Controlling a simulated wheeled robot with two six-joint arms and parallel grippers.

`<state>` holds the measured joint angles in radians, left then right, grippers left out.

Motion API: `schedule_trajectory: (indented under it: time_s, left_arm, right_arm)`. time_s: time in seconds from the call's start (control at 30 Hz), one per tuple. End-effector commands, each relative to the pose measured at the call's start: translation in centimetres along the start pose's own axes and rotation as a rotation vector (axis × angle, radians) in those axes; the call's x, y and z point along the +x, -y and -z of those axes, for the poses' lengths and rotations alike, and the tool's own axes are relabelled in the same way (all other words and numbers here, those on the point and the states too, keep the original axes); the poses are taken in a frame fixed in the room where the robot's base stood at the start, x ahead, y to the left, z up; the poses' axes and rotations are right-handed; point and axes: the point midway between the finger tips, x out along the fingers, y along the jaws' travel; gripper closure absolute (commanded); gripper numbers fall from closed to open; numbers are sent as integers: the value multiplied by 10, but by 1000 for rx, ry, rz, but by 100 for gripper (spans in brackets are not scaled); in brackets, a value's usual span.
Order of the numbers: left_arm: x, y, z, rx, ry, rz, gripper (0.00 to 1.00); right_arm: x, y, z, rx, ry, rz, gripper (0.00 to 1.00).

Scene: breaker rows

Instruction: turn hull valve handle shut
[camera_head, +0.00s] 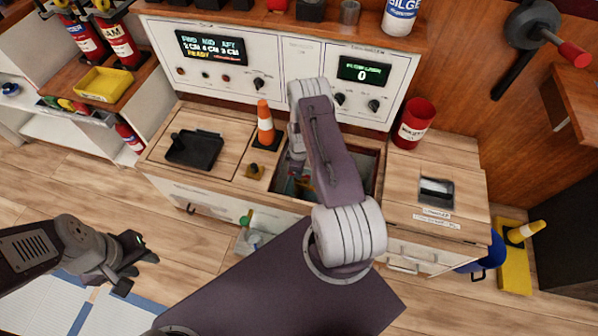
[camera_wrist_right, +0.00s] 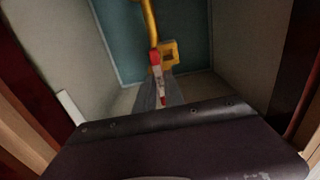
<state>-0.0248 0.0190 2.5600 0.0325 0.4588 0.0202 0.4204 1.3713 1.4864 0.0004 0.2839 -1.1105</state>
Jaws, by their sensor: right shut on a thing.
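The hull valve sits down in an open hatch (camera_head: 353,181) in the bench. In the right wrist view, its yellow pipe and body (camera_wrist_right: 170,52) stand against a teal floor, and its red handle (camera_wrist_right: 154,58) lies between my fingers. My right gripper (camera_wrist_right: 157,92) reaches down into the hatch and is shut on the red handle. In the head view my right arm hides most of the hatch and the valve. My left gripper (camera_head: 138,264) is empty over the floor at the lower left, its fingers apart.
The instrument panel (camera_head: 215,60) rises behind. Hatch walls (camera_wrist_right: 240,90) closely surround my right gripper.

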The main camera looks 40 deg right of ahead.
Motion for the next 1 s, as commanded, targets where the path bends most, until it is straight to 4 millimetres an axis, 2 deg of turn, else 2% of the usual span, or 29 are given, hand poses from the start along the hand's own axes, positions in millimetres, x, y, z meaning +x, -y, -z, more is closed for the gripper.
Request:
schedule_trajectory:
  time_s: [0.1, 0.13, 0.2, 0.53, 0.8, 1.0]
  left_arm:
    - [0, 0, 0, 0, 0, 0, 64]
    - [0, 0, 0, 0, 0, 0, 64]
    - [0, 0, 0, 0, 0, 0, 64]
    - [-3, 0, 0, 0, 0, 0, 64]
    - [-28, 0, 3, 0, 0, 0, 64]
    - [-36, -1, 4, 0, 0, 0, 64]
  right_arm:
    - [0, 0, 0, -3, 0, -1, 100]
    - [0, 0, 0, -3, 0, -1, 82]
    - [0, 0, 0, -2, 0, -1, 65]
    - [-5, 0, 0, -1, 0, -1, 65]
    - [-64, -1, 0, -1, -1, -3, 65]
    - [-89, 0, 0, -1, 0, 0, 65]
